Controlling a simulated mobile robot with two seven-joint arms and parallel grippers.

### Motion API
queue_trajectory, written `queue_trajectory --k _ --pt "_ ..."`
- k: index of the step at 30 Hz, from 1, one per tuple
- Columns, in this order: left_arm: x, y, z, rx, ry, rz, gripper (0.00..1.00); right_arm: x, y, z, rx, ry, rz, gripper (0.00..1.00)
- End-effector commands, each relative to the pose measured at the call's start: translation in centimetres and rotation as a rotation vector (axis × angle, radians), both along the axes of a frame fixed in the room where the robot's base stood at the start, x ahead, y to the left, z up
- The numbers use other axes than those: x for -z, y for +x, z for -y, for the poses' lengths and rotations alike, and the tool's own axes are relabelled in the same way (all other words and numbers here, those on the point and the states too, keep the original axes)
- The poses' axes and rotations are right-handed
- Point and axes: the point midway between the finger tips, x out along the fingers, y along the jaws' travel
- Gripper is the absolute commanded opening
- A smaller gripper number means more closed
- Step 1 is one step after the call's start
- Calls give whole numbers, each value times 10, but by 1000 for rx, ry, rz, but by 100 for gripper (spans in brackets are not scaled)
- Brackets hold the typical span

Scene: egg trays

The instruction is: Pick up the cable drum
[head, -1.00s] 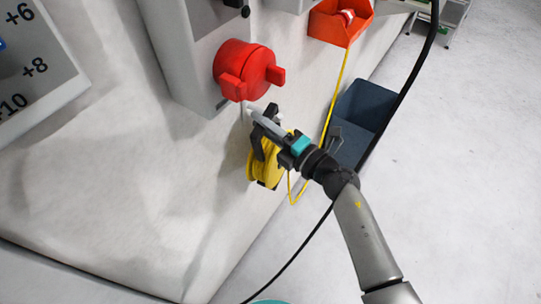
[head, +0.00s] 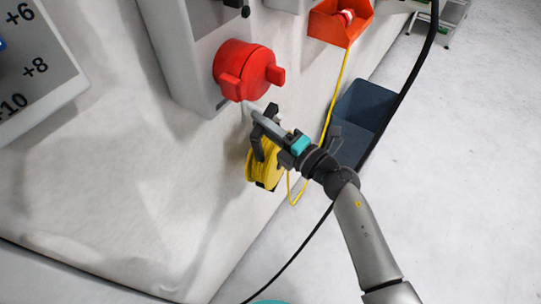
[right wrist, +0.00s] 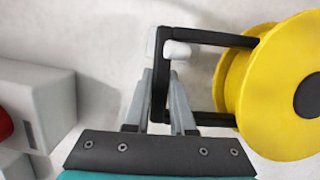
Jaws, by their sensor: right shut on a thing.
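The cable drum (head: 262,168) is yellow with a black frame and sits close against the pale wall, below the red rotary switch. In the right wrist view the drum (right wrist: 285,90) is at the right, its black handle (right wrist: 160,75) reaching left between my fingers. My right gripper (head: 258,112) is shut on that handle; its grey fingers also show in the right wrist view (right wrist: 158,100). A white peg or hook (right wrist: 175,50) is beside the top of the handle. The gripper and arm partly hide the drum in the head view. My left gripper is not in view.
The red switch (head: 248,70) on a grey box (head: 190,55) is just above the gripper. An orange bin (head: 335,22) with a yellow cable (head: 333,105) hanging from it is on the wall at upper right. A blue-grey bin (head: 360,112) stands behind my arm. The floor at right is clear.

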Motion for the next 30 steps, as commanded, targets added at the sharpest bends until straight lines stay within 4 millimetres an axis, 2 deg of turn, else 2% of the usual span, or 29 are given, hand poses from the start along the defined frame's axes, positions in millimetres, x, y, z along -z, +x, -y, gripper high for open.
queue_trajectory --k 17,30 --pt "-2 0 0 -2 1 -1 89 -6 1 0 0 3 8 0" --pt "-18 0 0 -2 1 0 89 -31 1 0 0 2 9 0"
